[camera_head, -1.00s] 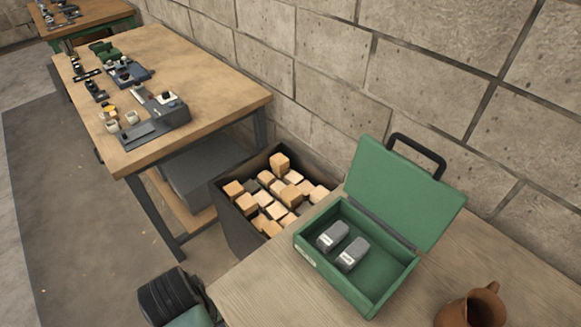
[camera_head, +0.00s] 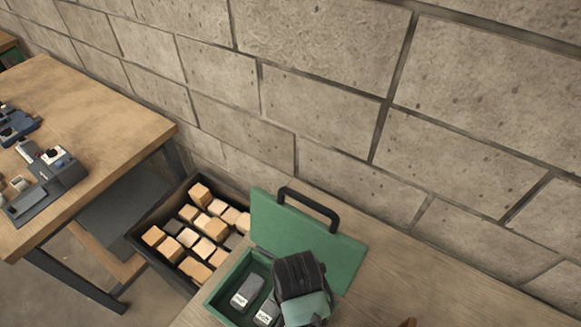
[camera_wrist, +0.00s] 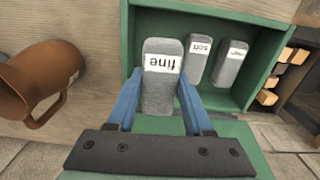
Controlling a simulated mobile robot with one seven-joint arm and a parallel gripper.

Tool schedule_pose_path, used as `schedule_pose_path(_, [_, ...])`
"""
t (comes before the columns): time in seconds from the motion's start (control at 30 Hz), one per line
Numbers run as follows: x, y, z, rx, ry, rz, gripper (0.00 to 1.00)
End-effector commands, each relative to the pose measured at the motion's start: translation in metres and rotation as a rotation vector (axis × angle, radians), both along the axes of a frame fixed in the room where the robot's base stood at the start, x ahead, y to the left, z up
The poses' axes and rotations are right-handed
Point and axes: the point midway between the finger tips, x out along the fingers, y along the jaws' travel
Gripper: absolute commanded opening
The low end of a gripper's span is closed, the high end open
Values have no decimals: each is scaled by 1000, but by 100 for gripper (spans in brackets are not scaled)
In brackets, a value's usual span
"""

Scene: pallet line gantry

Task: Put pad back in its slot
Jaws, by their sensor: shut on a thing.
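My gripper (camera_wrist: 160,78) has blue fingers and is shut on a grey rounded pad (camera_wrist: 158,95) labelled "fine", shown upside down in the wrist view. The held pad is over the left part of the open green box (camera_wrist: 129,45), beside two other grey pads. One is labelled "soft" (camera_wrist: 197,68); the label of the third pad (camera_wrist: 230,70) is too small to read. In the head view my wrist (camera_head: 300,280) hides the held pad and the right part of the box (camera_head: 222,292). Whether the held pad touches the box floor cannot be told.
The box's green lid (camera_head: 275,222) with a black handle stands open towards the wall. A dark bin (camera_head: 150,225) of wooden blocks is left of the bench. Another table (camera_head: 110,110) holds devices further left.

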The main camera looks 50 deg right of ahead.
Motion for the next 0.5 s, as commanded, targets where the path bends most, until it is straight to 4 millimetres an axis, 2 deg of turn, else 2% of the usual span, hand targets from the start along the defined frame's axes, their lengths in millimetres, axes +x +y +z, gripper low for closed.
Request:
schedule_pose_path(0.23, [-4, -2, -41, 3, 4, -33, 7])
schedule_pose_path(0.5, [-4, -1, -70, 3, 4, -29, 7])
